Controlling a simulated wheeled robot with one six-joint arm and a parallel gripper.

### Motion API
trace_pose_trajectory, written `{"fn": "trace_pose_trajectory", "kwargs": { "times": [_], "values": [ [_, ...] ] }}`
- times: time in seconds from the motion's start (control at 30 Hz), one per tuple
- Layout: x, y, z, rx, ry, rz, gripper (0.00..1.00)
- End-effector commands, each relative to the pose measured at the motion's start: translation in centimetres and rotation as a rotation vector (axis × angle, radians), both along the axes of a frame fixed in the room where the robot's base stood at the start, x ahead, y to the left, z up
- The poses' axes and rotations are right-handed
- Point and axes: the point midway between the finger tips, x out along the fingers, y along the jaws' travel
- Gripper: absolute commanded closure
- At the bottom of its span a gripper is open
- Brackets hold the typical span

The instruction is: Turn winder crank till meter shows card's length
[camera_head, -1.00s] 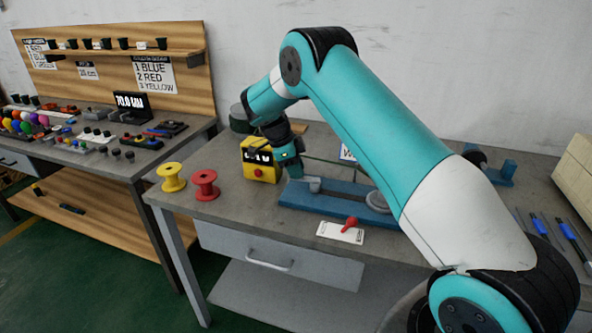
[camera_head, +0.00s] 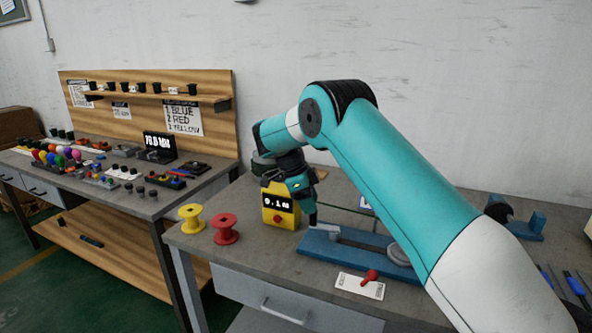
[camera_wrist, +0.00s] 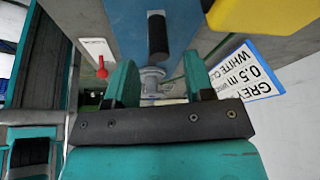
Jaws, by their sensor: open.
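The winder (camera_head: 345,248) is a blue bar-shaped base on the grey bench, with a round grey disc at its right. In the wrist view its black crank handle (camera_wrist: 157,36) stands ahead of my fingers, near a grey round fitting (camera_wrist: 152,80). The yellow meter (camera_head: 280,207) stands behind the winder's left end; its display looks like 0.1 m, though the first digit is unclear. The card (camera_wrist: 248,75) reads GREY, 0.5 m, WHITE, partly cut off. My gripper (camera_wrist: 160,85) is open; the handle is not clearly between its fingers. In the head view my gripper (camera_head: 303,188) is above the winder's left end.
A white plate with a red lever (camera_head: 370,275) lies in front of the winder. Yellow (camera_head: 191,218) and red (camera_head: 225,230) spools stand at the left bench edge. A blue stand (camera_head: 530,228) is at the back right. A second bench with many small parts is at left.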

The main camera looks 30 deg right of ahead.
Motion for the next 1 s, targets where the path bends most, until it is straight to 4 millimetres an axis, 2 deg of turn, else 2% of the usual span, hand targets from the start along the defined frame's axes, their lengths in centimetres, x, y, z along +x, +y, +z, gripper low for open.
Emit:
{"fn": "trace_pose_trajectory", "kwargs": {
  "times": [0.03, 0.2, 0.4, 0.7, 1.0],
  "values": [
    [0.4, 0.6, 1.7, 0.001, -0.006, 0.001, 0.51],
    [1.3, 1.7, 5.9, 0.000, -0.002, 0.001, 0.51],
    [1.9, 2.7, 8.7, 0.000, -0.001, 0.001, 0.51],
    [2.5, 3.5, 11.0, 0.000, -0.002, -0.001, 0.51],
    [2.7, 3.8, 11.3, 0.000, -0.002, -0.001, 0.51]
  ]
}}
